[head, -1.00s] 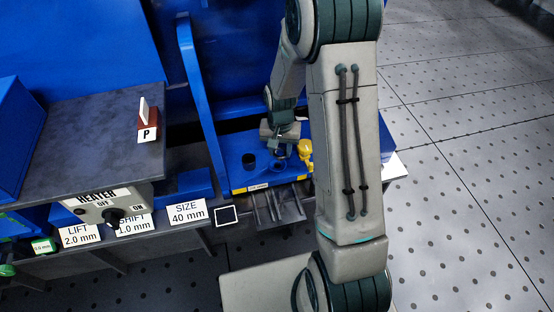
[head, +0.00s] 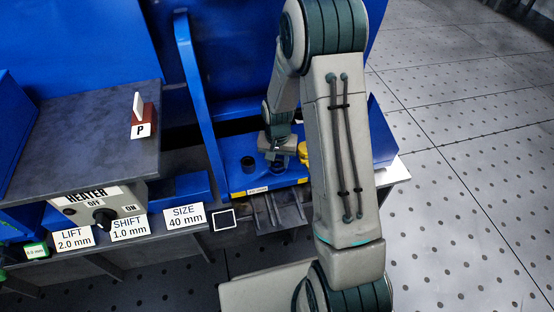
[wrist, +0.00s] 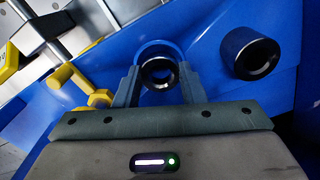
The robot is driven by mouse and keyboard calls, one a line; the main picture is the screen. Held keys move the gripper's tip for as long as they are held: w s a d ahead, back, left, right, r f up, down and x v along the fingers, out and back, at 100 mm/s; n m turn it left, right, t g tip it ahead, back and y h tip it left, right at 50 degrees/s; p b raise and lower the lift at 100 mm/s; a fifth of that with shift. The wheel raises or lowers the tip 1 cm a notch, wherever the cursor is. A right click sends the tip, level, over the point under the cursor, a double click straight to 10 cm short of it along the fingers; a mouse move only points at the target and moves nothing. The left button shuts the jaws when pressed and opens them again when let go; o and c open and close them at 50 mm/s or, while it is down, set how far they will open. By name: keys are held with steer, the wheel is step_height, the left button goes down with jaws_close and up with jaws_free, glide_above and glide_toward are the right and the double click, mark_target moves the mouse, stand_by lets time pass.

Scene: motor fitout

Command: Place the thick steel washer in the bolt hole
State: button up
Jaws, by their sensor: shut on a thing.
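My gripper (wrist: 158,84) is shut on a dark, thick steel washer (wrist: 174,81), a ring with a bright inner edge, seen between the fingers in the wrist view. A blue round collar (wrist: 152,44) curves behind the washer; I cannot tell whether the washer is inside it or above it. A second dark ring (wrist: 236,45) stands apart on the blue tray to the right; in the head view it is left of my gripper (head: 278,158). The held washer is hidden or too small to make out in the head view. I cannot identify the bolt hole.
The blue tray (head: 232,172) has yellow parts (head: 303,153) on the gripper's right; they show at left in the wrist view (wrist: 62,76). A blue upright post (head: 196,90) stands left of the tray. A heater box (head: 98,208) and label cards (head: 184,217) are at front left.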

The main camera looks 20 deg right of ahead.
steer(key=shift+f, duration=0.3)
steer(key=o, duration=1.1)
steer(key=s+r+n+p, duration=0.15)
steer(key=s+r, duration=0.25)
steer(key=r, duration=0.6)
steer(key=s+r+n+p, duration=0.15)
steer(key=s+r, duration=0.35)
steer(key=r, duration=0.5)
steer(key=shift+n+t, duration=0.6)
steer(key=shift+n, duration=0.3)
steer(key=s+r, duration=0.2)
steer(key=s, duration=0.2)
steer(key=s+r, duration=0.2)
steer(key=s, duration=0.1)
steer(key=s+r, duration=0.2)
steer(key=s, duration=0.2)
steer(key=shift+s+a+p, duration=0.3)
steer(key=shift+p, duration=0.05)
steer(key=shift+r, duration=0.1)
